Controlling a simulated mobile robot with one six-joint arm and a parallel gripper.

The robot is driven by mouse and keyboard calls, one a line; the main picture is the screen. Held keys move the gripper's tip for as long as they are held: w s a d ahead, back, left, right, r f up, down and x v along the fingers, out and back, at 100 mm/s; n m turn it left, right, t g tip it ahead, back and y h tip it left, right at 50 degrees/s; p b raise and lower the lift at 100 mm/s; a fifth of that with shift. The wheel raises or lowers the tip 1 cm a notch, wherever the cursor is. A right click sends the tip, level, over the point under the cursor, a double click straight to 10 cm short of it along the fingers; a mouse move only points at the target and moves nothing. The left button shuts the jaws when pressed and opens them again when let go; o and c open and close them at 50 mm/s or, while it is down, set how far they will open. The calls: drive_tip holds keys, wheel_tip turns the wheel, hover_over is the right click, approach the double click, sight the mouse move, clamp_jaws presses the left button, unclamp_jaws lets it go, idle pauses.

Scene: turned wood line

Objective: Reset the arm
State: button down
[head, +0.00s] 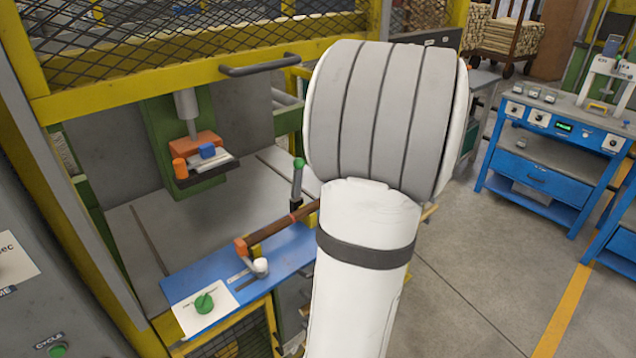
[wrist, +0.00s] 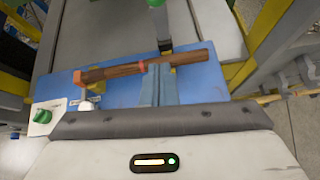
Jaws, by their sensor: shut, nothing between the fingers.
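My gripper (wrist: 159,70) shows in the wrist view as two blue-grey fingers close together, with nothing between them. The fingertips overlap the lower edge of a dark brown turned wood piece (wrist: 190,58) in the picture; I cannot tell how far apart they are. In the head view my white arm fills the middle and hides the gripper. There the wood piece (head: 275,228) lies along a blue plate (head: 205,272) at the front of the yellow-framed machine, with an orange part at its left end.
A green knob (head: 204,303) and a white-topped post (head: 260,267) stand on the plate's near side. A green-topped lever (head: 298,178) rises behind the wood piece. A yellow frame with a grey handle (head: 260,65) is above. Blue workbenches (head: 545,165) stand right, past open floor.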

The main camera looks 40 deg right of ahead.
drive_tip(key=w+a+r+n+g+y, duration=0.15)
drive_tip(key=a+n+g+y, duration=0.25)
drive_tip(key=a+n, duration=1.4)
drive_tip(key=s+a+n+g+h, duration=0.1)
drive_tip(key=s+a+n+g, duration=0.1)
drive_tip(key=s+a+n, duration=0.4)
drive_tip(key=s+a+n+g+h, duration=0.2)
drive_tip(key=s+a+n, duration=0.3)
drive_tip(key=a+n, duration=0.5)
drive_tip(key=n, duration=0.3)
drive_tip(key=shift+s+a+n, duration=0.4)
